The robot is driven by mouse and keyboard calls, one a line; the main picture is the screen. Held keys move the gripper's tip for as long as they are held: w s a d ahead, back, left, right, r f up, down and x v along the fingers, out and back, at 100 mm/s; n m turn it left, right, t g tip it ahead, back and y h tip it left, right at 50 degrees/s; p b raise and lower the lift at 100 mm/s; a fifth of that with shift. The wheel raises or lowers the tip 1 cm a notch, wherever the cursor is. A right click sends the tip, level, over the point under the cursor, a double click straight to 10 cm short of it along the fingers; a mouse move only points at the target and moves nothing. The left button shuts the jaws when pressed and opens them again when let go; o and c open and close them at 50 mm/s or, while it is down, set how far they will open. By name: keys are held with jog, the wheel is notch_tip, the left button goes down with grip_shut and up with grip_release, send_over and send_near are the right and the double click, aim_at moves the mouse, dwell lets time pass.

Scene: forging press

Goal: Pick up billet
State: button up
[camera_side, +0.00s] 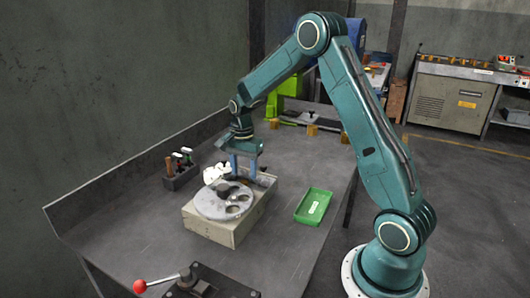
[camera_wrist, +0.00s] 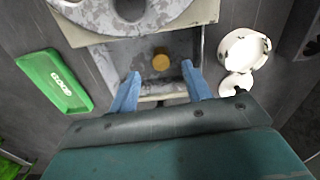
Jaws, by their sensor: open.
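The billet (camera_wrist: 161,60) is a small brass-coloured round piece in the wrist view. It lies on a grey metal tray (camera_wrist: 108,62) beside the box with the round plate. My gripper (camera_wrist: 160,71) is open, with a blue finger on either side of the billet's line. The fingers look apart from the billet; their height above it is hard to tell. In the side view my gripper (camera_side: 241,165) points down just behind the round plate. The billet cannot be made out there.
A grey round plate with holes (camera_side: 222,203) sits on a beige box (camera_side: 215,228). A white part (camera_side: 216,172) stands close to the gripper. A green tray (camera_side: 313,206) lies right, a tool holder (camera_side: 181,177) left. A red-knobbed lever (camera_side: 140,286) is in front.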

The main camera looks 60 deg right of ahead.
aim_at(244, 182)
jog(key=shift+f, duration=2.5)
jog(key=shift+w, duration=0.1)
grip_shut()
jog(key=shift+r, duration=0.2)
notch_tip(244, 182, up, 20)
jog(key=shift+f, duration=0.15)
